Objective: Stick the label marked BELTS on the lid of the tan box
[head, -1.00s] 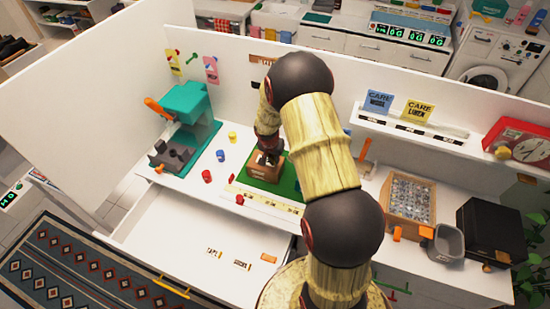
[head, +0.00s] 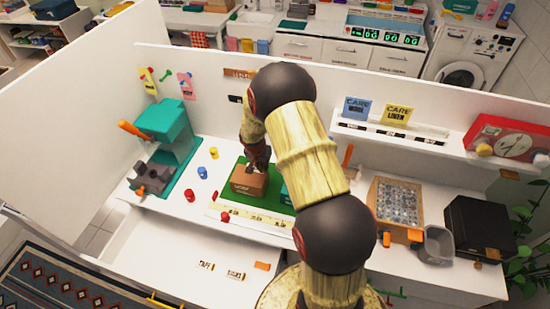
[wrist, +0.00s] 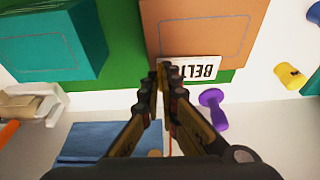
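The tan box (head: 249,181) stands on a green mat (head: 230,196) on the worktop. Its lid (wrist: 205,25) fills the upper right of the wrist view and has a thin rectangular outline. The white label (wrist: 190,69) reads BELT, upside down in the wrist view; its last letter is hidden by my fingers. It lies at the near edge of the lid, outside the outline; I cannot tell whether it touches the box. My gripper (wrist: 165,77) appears shut on the label's end. In the head view my gripper (head: 258,158) is over the tan box.
A teal box (wrist: 50,45) stands beside the tan box. A purple knobbed piece (wrist: 212,105) and a yellow one (wrist: 290,75) are close by. A teal press (head: 165,140) stands at the left. A tray of clear pieces (head: 397,205) and a black box (head: 480,228) are right.

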